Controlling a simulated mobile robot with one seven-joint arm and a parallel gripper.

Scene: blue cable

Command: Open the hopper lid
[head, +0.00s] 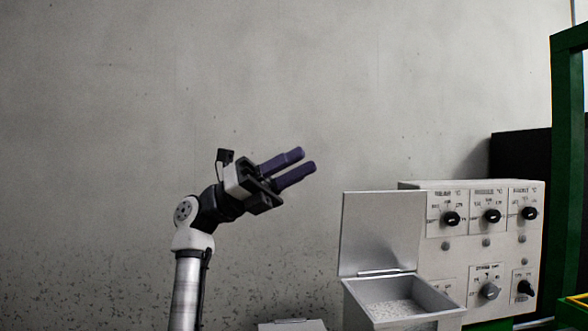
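The hopper (352,307) is a grey metal box at the bottom right of centre in the head view, with pale granules (402,308) inside. Its flat grey lid (381,232) stands upright at the back edge, so the hopper mouth is uncovered. My gripper (308,160) is raised in the air, up and to the left of the lid, and apart from it. Its two purple fingers are parallel with a gap between them, and nothing is held.
A control panel (505,255) with several black knobs stands right behind the hopper. A green frame (563,150) is at the far right. A low grey box top (292,325) shows at the bottom edge. The space before the bare wall (300,70) is free.

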